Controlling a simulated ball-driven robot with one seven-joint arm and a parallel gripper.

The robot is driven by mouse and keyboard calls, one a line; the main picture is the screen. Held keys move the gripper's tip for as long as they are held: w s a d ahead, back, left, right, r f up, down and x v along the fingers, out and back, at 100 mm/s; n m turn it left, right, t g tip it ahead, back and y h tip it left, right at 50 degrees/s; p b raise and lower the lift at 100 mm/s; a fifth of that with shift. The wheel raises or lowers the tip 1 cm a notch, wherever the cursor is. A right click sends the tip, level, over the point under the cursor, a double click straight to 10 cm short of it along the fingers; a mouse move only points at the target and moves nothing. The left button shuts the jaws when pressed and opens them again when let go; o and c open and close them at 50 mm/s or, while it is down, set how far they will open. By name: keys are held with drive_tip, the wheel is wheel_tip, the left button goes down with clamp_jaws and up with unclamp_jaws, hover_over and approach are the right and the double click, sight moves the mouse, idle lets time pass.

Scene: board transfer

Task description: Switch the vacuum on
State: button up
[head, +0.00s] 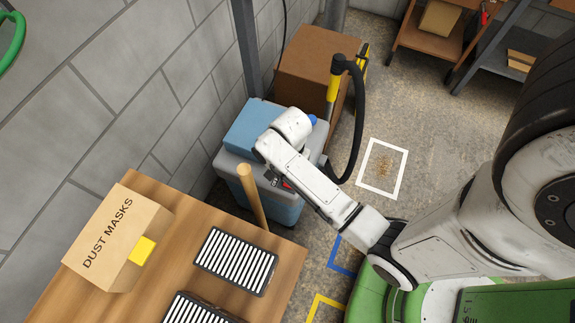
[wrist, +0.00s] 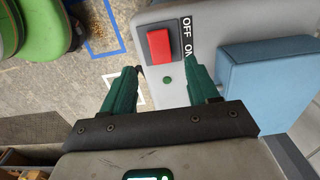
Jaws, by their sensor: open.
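The vacuum (head: 235,161) is a grey and blue box beside the wooden table, with a black hose and yellow wand at its back. In the wrist view its grey panel (wrist: 215,20) carries a red switch (wrist: 159,46) in a dark frame, marked OFF and ON on a label (wrist: 188,38). A small round green spot (wrist: 167,80) lies below the switch. Which side of the switch is pressed I cannot tell. My gripper (wrist: 164,63) is open and empty, its green fingertips on either side of the switch in the picture. Contact is unclear. In the head view my arm partly hides the gripper.
A brown carton (head: 305,60) stands behind the vacuum. A white floor square (head: 400,170) holds brown debris. Open floor lies right of it.

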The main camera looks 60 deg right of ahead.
wheel_tip(320, 180, down, 7)
drive_tip(key=shift+f+b, duration=0.1)
drive_tip(key=shift+b, duration=0.4)
